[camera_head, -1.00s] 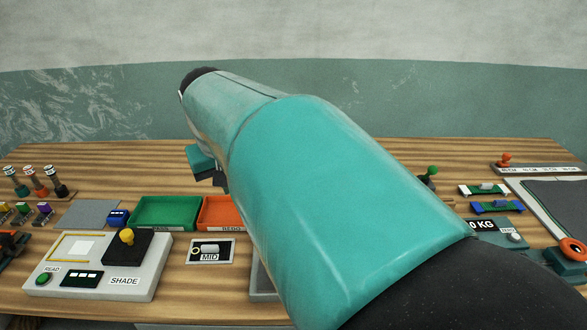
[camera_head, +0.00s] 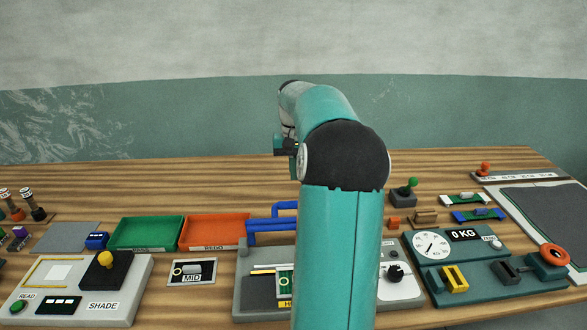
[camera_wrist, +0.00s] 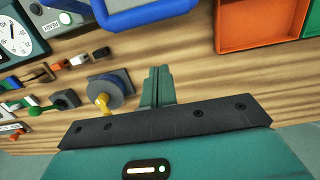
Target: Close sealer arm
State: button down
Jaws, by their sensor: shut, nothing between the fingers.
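The sealer (camera_head: 240,290) stands at the front middle of the table, with a grey base partly hidden behind my arm. Its blue sealer arm (camera_head: 265,238) shows as bars at the back of the base, just right of the orange tray; the right part is hidden. The blue arm also shows at the top of the wrist view (camera_wrist: 155,12), cut off by the edge. My gripper (camera_head: 284,146) is raised over the back of the table. In the wrist view my gripper (camera_wrist: 158,72) is shut and empty, apart from the blue arm.
An orange tray (camera_head: 214,216) and a green tray (camera_head: 147,217) lie left of the sealer. A dial scale (camera_head: 433,243) stands to its right. A shade reader (camera_head: 127,268) is at the front left. The back strip of the table is mostly clear.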

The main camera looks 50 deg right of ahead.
notch_tip(320, 180, down, 7)
jog(key=s+a+r, duration=0.2)
jog(key=a, duration=0.1)
jog(key=shift+s+a, duration=0.1)
jog(key=shift+s, duration=0.2)
dwell(0.3)
jog(key=shift+s+a+r+h, duration=0.15)
jog(key=shift+a+r+h, duration=0.05)
jog(key=shift+a+h, duration=0.1)
